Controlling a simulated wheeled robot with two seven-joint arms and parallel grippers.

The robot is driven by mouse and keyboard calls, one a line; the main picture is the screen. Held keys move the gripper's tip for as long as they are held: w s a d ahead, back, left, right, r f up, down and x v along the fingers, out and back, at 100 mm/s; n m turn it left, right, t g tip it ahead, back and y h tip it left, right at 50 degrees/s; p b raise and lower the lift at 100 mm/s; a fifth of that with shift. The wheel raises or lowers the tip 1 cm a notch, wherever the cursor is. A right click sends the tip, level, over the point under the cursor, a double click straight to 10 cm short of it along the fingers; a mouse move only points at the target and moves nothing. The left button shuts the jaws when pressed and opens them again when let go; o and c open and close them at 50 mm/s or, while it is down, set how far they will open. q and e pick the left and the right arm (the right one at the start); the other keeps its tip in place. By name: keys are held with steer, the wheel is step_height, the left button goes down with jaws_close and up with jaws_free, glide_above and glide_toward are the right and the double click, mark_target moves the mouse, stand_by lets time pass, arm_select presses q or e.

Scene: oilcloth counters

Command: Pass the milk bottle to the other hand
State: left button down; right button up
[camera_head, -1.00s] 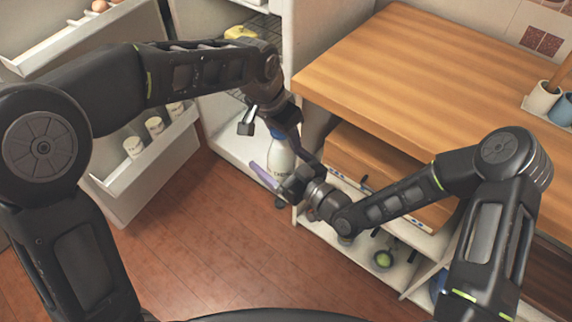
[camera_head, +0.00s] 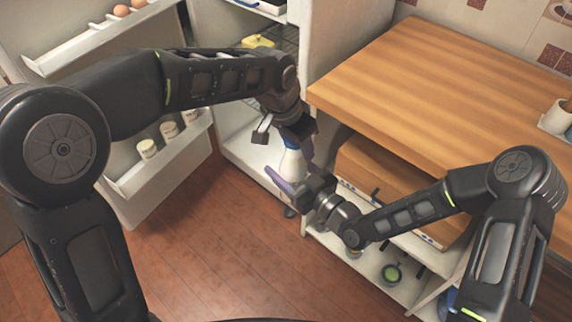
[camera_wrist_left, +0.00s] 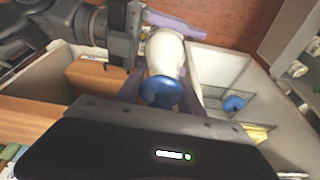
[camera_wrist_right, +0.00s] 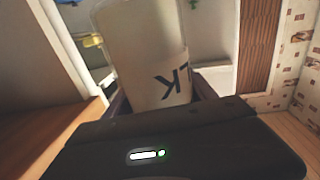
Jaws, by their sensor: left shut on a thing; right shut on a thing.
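The milk bottle (camera_head: 292,166) is white with a blue cap and hangs upright between my two grippers, in front of the open fridge. My left gripper (camera_head: 289,146) is shut on its upper part from above; the left wrist view shows the blue cap (camera_wrist_left: 161,92) and white body (camera_wrist_left: 165,52) between the fingers. My right gripper (camera_head: 290,183) is shut on the bottle's lower body from the right. In the right wrist view the bottle (camera_wrist_right: 143,55) fills the space between the fingers, with dark lettering upside down. The fingers partly hide the bottle.
The open fridge door (camera_head: 165,175) with jars and eggs is at the left. A wooden counter (camera_head: 430,80) is at the right, above an open drawer and a lower shelf with small items. A yellow item (camera_head: 258,41) sits on a fridge shelf. Floor in front is clear.

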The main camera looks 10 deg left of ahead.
jaws_close()
arm_select(q)
steer(key=c, duration=0.7)
jaws_free()
arm_select(e)
steer(key=shift+r, duration=0.1)
arm_select(q)
steer(key=shift+o, duration=0.2)
steer(key=v, duration=1.2)
steer(key=shift+f, duration=0.1)
